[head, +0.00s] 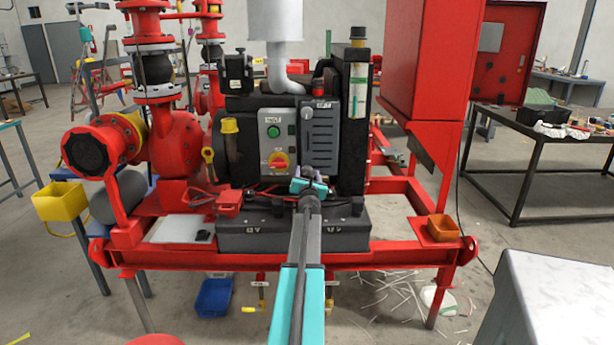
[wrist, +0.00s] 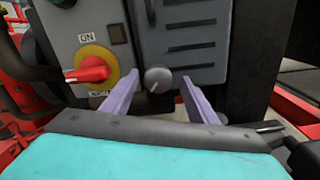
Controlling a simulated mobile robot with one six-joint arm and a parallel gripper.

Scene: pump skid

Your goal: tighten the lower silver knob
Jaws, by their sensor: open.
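My gripper (wrist: 158,87) is open, with one lavender finger at each side of the knob in the picture. I see no finger touching the knob. In the head view my gripper (head: 309,182) is in front of the bottom of the grey panel and mostly hides the lower knob. Another silver knob (head: 305,111) sits higher on the same panel.
A red rotary switch on a yellow plate (wrist: 93,68) is just left of the knob; it also shows in the head view (head: 278,159). Louvre slots (wrist: 192,35) lie above right. Black batteries (head: 260,235) stand below, and a dark tank (head: 356,115) stands to the right.

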